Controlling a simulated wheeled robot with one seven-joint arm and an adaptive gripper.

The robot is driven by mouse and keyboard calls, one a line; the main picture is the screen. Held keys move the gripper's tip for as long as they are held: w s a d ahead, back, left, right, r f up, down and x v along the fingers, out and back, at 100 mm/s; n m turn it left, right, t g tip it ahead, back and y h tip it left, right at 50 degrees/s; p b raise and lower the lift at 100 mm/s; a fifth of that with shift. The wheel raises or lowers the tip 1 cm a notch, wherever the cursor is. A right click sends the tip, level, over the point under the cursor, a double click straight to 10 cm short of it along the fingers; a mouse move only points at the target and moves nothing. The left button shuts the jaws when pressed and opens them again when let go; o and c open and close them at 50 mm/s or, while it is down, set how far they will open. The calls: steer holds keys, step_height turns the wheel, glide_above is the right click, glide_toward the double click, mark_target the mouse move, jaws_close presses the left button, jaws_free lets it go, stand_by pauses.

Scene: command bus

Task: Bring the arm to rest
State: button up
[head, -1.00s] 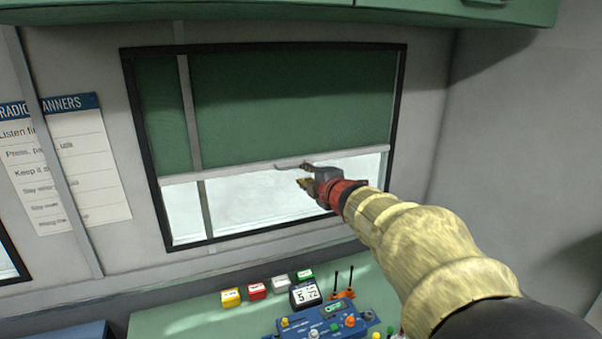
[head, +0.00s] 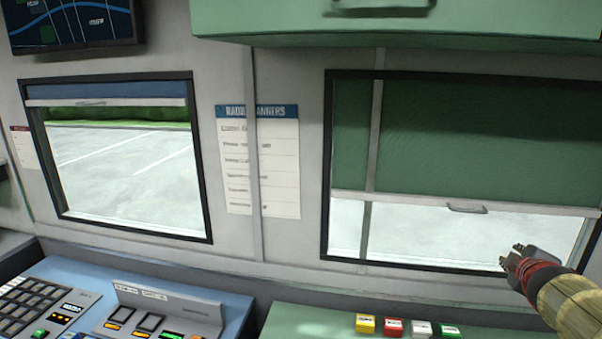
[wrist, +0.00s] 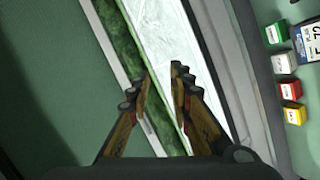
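My gripper (head: 516,256) is at the right of the head view, in front of the lower part of the right window. In the wrist view my gripper (wrist: 160,72) shows its two fingers apart, with nothing between them. The green blind (head: 490,140) covers the upper part of that window. Its pale bottom bar has a small grey handle (head: 467,208), which is up and left of my gripper and apart from it in the head view. My arm (head: 570,300) reaches in from the lower right corner.
A green counter (head: 300,320) lies below, with yellow, red, white and green blocks (head: 394,327) on it. A blue console (head: 160,315) stands at lower left. A left window (head: 125,160) has a blue blind near its top. A green cabinet (head: 480,30) overhangs above.

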steer(key=s+a+f+m+g+y, duration=0.1)
steer(key=s+a+f+m+g, duration=0.2)
steer(key=s+a+f+m, duration=0.4)
steer(key=s+a+f+m+g+y, duration=0.1)
steer(key=s+a+f+m+g, duration=0.2)
steer(key=s, duration=0.6)
steer(key=s+a+y, duration=0.2)
steer(key=s+a, duration=0.3)
steer(key=a, duration=0.7)
steer(key=s+a+n+y, duration=0.1)
steer(key=s+a+y, duration=0.2)
steer(key=a, duration=0.9)
steer(key=shift+s+a+f+n, duration=0.15)
steer(key=shift+s+a+n, duration=0.2)
steer(key=shift+s, duration=0.5)
